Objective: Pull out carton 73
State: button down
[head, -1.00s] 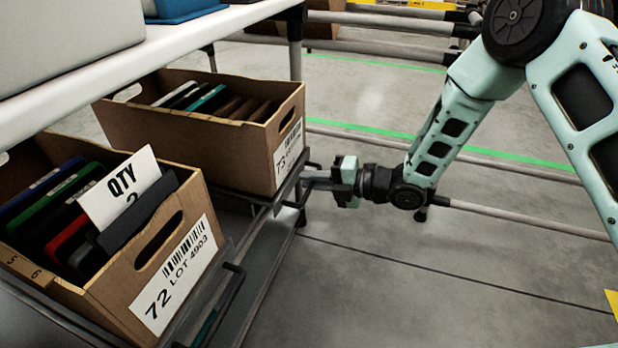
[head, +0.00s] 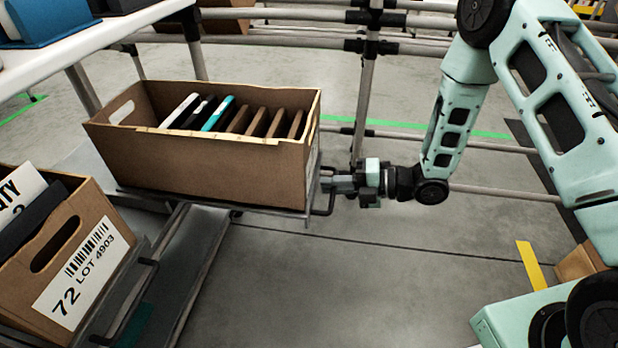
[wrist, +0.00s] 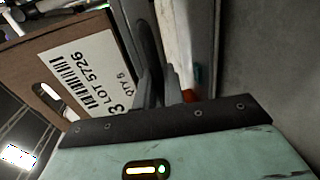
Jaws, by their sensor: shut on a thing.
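Carton 73 (head: 215,160) is an open brown cardboard box on a dark tray (head: 262,210) in the head view, its front reaching out past carton 72. It holds a white, a dark and a teal item and several brown ones. Its front label is edge-on there; in the wrist view the label (wrist: 85,75) reads "3 LOT 5726 QTY 5", its first digit hidden. My gripper (head: 334,183) is shut on the tray's dark front handle (head: 331,200), just right of the carton front. In the wrist view the fingers (wrist: 160,88) point at the tray front; the exact grip is partly hidden.
Carton 72 (head: 88,270), labelled LOT 4903, stands at the lower left with its own tray handle (head: 125,300). A white shelf (head: 110,30) is above left. Rack pipes and a post (head: 362,110) stand behind my gripper. The floor (head: 340,285) in front is clear.

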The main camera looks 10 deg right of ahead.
jog(key=shift+f+v, duration=0.2)
jog(key=shift+v, duration=0.65)
jog(key=shift+f+v, duration=0.15)
jog(key=shift+v, duration=0.7)
jog(key=shift+d, duration=0.1)
jog(key=c, duration=1.6)
grip_release()
jog(key=shift+p+v, duration=3.6)
jog(key=shift+v, duration=5.1)
jog(key=shift+f, duration=0.1)
